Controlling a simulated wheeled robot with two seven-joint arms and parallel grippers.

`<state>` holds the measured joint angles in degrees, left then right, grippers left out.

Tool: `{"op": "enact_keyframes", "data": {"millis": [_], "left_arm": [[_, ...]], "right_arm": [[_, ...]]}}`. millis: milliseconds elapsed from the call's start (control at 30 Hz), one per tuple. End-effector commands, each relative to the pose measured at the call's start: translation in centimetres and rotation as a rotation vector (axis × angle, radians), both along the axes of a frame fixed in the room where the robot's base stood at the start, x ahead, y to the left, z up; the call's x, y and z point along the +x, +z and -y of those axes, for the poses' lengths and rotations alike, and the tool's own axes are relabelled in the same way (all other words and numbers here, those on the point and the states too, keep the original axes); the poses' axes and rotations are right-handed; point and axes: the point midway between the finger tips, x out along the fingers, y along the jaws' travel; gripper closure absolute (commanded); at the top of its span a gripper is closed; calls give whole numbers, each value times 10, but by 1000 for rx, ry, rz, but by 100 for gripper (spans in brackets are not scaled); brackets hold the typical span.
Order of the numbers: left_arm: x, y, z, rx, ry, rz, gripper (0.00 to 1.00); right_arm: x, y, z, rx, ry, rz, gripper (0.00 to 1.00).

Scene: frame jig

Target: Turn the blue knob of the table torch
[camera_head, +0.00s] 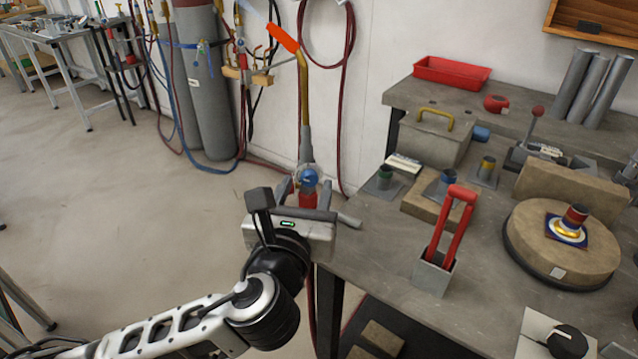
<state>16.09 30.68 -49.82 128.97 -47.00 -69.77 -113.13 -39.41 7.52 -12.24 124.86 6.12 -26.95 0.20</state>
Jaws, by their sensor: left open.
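The table torch stands upright at the table's left edge, with a brass neck (303,95) and an orange tip (283,39). Its blue knob (308,177) is low on the torch body, above a red part. My left gripper (305,188) is open, its fingers pointing away from me on either side of the blue knob. I cannot tell whether they touch it. The gripper body hides the torch's lower end. My right gripper is not in view.
The grey table (385,260) fills the right side. On it are a red-handled tool in a grey holder (434,272), a round turntable (540,258), a lidded box (430,138) and a red tray (452,73). Gas cylinders (205,80) stand behind. The floor at left is open.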

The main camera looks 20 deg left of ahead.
Motion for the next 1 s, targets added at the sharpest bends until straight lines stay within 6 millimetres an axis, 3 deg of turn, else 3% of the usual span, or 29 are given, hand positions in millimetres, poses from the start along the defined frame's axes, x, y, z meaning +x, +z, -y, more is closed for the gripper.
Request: {"op": "enact_keyframes", "data": {"millis": [400, 433, 567, 600, 800, 1000], "left_arm": [[4, 0, -3, 0, 6, 0, 54], [4, 0, -3, 0, 5, 0, 57], [4, 0, -3, 0, 5, 0, 93], [4, 0, -3, 0, 5, 0, 98], [4, 2, -3, 6, 5, -3, 98], [3, 7, -3, 56, 5, -28, 99]], "right_arm": [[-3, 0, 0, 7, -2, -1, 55], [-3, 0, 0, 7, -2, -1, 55], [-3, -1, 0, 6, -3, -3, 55], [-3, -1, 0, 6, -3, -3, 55], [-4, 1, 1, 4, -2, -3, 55], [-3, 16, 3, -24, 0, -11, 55]]}}
